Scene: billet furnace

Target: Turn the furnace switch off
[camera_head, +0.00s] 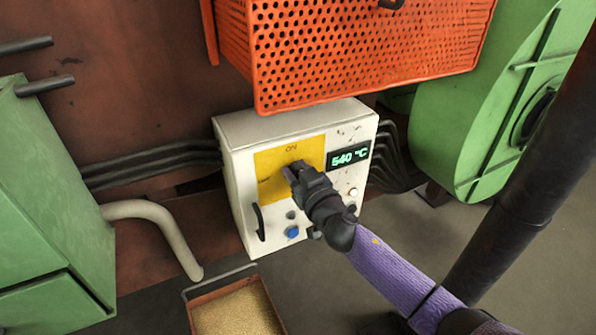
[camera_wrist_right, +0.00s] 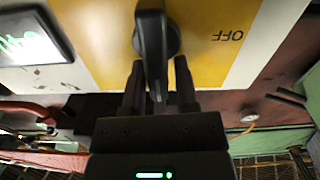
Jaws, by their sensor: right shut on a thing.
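The furnace switch is a black rotary handle (camera_wrist_right: 152,45) on a yellow plate (camera_head: 275,192) on the front of a white control box (camera_head: 243,190). In the head view "ON" stands at the plate's top. In the right wrist view "OFF" shows upside down to the right of the handle, and the handle points down the picture, not at "OFF". My right gripper (camera_head: 294,171) is at the plate, and its fingers (camera_wrist_right: 160,88) are on both sides of the handle, shut on it. In the head view my gripper mostly hides the switch. My left gripper is not in view.
A green display (camera_head: 349,156) reads 540 °C. Below the plate are a blue button (camera_head: 292,232) and a black pull handle (camera_head: 259,222). An orange perforated guard (camera_head: 360,50) overhangs the box. Green cabinets (camera_head: 45,200) stand left; a tray of grain-like material (camera_head: 189,312) lies below.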

